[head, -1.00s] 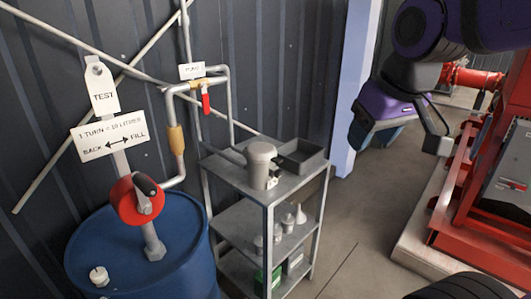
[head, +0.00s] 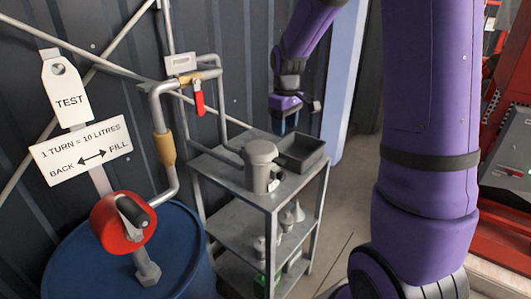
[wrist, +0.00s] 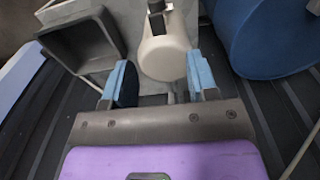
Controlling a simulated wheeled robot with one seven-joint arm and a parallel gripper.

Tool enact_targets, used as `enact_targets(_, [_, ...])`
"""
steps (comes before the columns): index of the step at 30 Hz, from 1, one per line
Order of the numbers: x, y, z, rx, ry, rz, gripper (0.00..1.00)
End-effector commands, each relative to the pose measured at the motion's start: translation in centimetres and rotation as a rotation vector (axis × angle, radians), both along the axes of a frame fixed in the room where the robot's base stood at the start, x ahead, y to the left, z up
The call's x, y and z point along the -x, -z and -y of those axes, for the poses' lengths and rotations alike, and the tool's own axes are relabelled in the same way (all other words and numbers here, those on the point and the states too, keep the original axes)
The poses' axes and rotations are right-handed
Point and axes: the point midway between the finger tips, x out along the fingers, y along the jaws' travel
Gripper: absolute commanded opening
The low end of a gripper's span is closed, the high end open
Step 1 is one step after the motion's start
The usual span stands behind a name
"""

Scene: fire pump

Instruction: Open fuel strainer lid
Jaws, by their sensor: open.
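The fuel strainer is a grey cylinder (head: 262,175) standing upright on the top shelf of a metal rack, with a wider round lid (head: 260,150) on it. The lid looks closed. In the wrist view the pale strainer (wrist: 165,58) shows ahead of and between the two blue fingers. My gripper (head: 284,122) is open and empty. In the head view it hangs above and behind the strainer, slightly right, apart from it. The gripper also shows in the wrist view (wrist: 160,82).
A grey open tray (head: 301,154) sits right of the strainer on the metal rack (head: 232,182). A pipe with a red valve handle (head: 199,103) rises at left. A blue drum (head: 75,255) with a red hand pump (head: 122,222) stands front left. A dark corrugated wall is behind.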

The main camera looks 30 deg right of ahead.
Motion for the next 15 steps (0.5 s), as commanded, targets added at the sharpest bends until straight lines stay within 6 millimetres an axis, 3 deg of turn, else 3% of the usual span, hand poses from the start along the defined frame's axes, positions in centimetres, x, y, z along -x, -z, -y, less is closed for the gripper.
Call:
enact_targets(10, [-1.0, 2.8, 1.0, -0.006, -0.018, -0.025, 0.53])
enact_targets(15, [-1.0, 5.5, 1.0, -0.006, -0.018, -0.028, 0.53])
